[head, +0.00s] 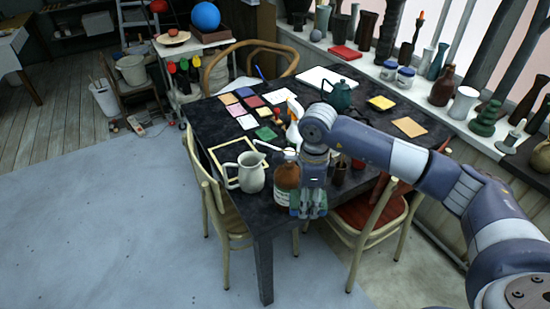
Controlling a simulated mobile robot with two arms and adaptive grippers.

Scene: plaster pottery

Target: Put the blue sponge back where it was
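My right gripper (313,211) points down at the near edge of the dark table (215,128), just right of a brown bottle (286,180). A small blue-green patch shows at the left of its fingers, too small to identify. I cannot tell whether the fingers hold something. No blue sponge can be clearly picked out. A small dark blue-violet square (254,102) lies among coloured squares on the table; I cannot tell if it is a sponge or a tile. My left gripper is not in view.
A white pitcher (247,173), a spray bottle (294,122), a teal teapot (341,97) and a yellow square (381,103) stand or lie on the table. Chairs (222,205) surround it. Vases line the windowsill (400,82). The floor at left (90,220) is clear.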

